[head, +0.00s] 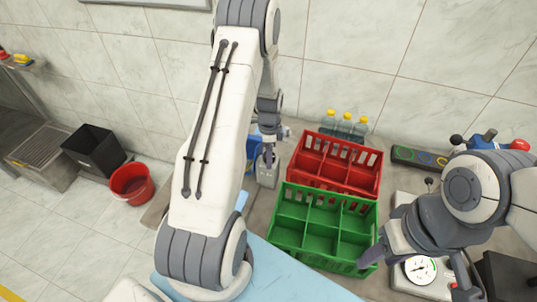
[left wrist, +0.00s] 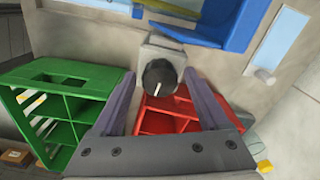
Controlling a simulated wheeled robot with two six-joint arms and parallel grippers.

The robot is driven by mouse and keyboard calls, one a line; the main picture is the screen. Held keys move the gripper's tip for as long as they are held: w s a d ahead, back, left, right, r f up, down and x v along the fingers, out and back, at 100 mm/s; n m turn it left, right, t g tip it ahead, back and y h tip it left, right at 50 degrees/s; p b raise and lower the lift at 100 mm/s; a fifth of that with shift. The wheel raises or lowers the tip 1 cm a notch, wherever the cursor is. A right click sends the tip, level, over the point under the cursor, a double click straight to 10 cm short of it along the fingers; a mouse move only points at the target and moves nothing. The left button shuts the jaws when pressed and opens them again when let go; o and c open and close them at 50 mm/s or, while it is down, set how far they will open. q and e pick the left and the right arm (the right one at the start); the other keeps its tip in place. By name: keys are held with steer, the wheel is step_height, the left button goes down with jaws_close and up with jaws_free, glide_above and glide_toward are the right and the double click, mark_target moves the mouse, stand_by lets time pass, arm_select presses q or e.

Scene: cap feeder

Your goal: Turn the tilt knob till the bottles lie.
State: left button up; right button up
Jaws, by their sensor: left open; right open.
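The black tilt knob (left wrist: 160,75) with a white mark sits on a grey box (left wrist: 162,48) in the left wrist view. My left gripper (left wrist: 158,80) is open, with one finger on each side of the knob; I cannot tell whether they touch it. In the head view my left gripper (head: 269,150) is small and partly hidden beside the grey box (head: 267,174). Several bottles (head: 344,126) with yellow caps stand upright behind the red crate. My right gripper (head: 418,268) is open and empty at the lower right, near a white dial (head: 421,273).
A red crate (head: 335,163) and a green crate (head: 322,222), both divided, stand on the bench right of the grey box. A blue part (left wrist: 240,28) is beyond the knob. A red bucket (head: 131,184) and black bin (head: 94,150) stand left.

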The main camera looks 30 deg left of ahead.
arm_select(q)
steer(key=c, duration=1.2)
steer(key=m, duration=0.3)
jaws_close()
steer(key=o, duration=1.4)
jaws_free()
steer(key=shift+o, duration=0.2)
steer(key=shift+r, duration=0.1)
steer(key=shift+r+p, duration=2.65)
steer(key=shift+r, duration=0.8)
